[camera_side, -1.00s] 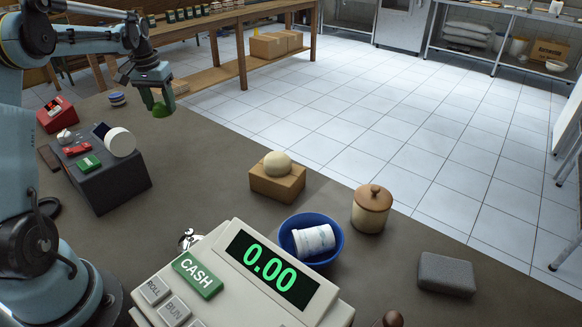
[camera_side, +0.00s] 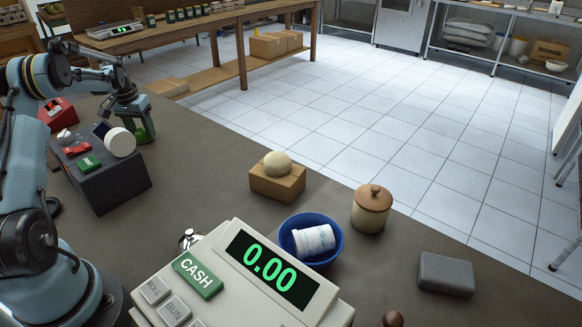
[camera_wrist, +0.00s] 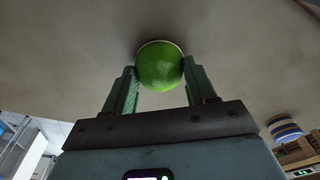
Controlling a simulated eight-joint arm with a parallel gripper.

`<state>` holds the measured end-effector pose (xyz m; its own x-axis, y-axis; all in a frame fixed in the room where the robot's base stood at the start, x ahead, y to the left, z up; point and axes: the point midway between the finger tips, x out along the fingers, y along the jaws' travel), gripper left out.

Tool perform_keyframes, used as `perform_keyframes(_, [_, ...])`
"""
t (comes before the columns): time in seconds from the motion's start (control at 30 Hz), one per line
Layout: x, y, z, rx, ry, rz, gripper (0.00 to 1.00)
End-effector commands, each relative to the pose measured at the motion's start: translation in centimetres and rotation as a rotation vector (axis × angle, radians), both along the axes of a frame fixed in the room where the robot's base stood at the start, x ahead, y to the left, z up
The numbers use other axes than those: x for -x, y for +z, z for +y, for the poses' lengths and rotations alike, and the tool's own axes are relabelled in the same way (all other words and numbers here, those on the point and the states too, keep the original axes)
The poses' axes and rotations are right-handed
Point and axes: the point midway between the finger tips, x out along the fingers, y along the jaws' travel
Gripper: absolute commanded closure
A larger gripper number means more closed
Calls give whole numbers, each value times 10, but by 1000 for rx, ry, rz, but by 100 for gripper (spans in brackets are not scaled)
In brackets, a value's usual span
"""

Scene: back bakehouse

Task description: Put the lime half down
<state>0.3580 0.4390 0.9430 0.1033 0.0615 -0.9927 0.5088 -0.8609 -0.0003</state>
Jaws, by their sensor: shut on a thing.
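The lime half (camera_wrist: 160,66) is a bright green dome with a pale rim in the wrist view, its rim side facing the grey-brown counter. My gripper (camera_wrist: 160,88) has its two green fingers on either side of it, shut on it. In the side view my gripper (camera_side: 144,132) is low at the counter's far left, behind the dark grey box. The lime half is a small green patch there (camera_side: 145,137), mostly hidden by the fingers. I cannot tell whether it touches the counter.
The dark grey box (camera_side: 118,187) holds a white cylinder (camera_side: 121,142), a red item and a green item (camera_side: 89,163). A cardboard block with a pale ball (camera_side: 277,164), a blue bowl (camera_side: 334,259) and a lidded jar (camera_side: 371,209) stand further right. The counter between is clear.

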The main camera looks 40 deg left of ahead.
Motion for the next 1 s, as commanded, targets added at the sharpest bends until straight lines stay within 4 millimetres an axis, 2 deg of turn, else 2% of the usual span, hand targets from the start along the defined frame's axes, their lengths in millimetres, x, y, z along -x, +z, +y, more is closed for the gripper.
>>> perform_keyframes(0.4, [0, -5, 0, 0, 0, 0, 74])
perform_keyframes(0.43, [0, -5, 0, 0, 0, 0, 39])
perform_keyframes(0.57, [0, -5, 0, 0, 0, 0, 19])
perform_keyframes(0.87, [0, -4, 0, 0, 0, 0, 18])
perform_keyframes(1.0, [1, 7, -1, 0, 0, 0, 18])
